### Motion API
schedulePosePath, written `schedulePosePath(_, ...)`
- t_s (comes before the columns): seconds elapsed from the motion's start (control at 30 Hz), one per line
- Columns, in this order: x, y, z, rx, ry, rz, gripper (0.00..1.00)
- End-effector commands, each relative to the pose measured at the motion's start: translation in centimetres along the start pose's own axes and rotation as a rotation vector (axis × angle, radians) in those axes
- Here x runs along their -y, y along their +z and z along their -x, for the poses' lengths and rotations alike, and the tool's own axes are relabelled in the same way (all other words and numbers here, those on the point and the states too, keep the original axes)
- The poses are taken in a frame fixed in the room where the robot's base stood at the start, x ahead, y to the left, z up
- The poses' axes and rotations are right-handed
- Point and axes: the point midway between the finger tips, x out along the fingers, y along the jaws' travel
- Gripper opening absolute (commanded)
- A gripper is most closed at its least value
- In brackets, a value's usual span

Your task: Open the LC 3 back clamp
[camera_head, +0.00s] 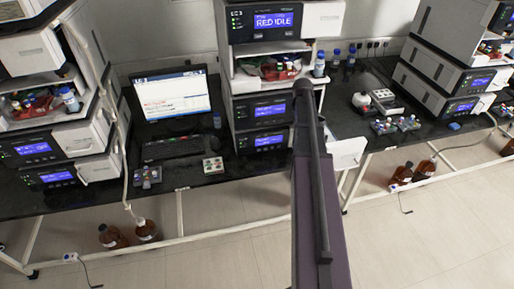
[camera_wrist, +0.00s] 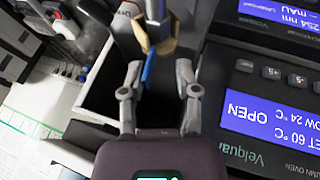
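In the wrist view my gripper (camera_wrist: 159,68) has its two fingers spread apart, with a clear gap between them. It points into an open dark compartment (camera_wrist: 100,85) beside a column oven (camera_wrist: 255,90) whose display reads OPEN, upside down. Between and just beyond the fingertips are a thin blue piece (camera_wrist: 149,70), a tan block (camera_wrist: 165,46) and a grey upright cylinder (camera_wrist: 154,12). I cannot tell which of these is the back clamp, or whether a finger touches it. In the head view the centre stack (camera_head: 232,75) stands behind my arm, which hides the gripper.
A white open door panel (camera_head: 345,153) juts from the centre stack's right side. Other stacks stand at left (camera_head: 45,148) and right (camera_head: 440,80). Brown bottles (camera_head: 113,237) stand on the floor.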

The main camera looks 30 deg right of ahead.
Motion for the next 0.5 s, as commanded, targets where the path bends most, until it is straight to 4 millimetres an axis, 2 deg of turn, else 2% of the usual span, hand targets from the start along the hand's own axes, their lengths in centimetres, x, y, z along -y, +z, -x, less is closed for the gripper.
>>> schedulePosePath(0.5,1.29,0.11,-0.21,0.0,0.216,0.091,0.41)
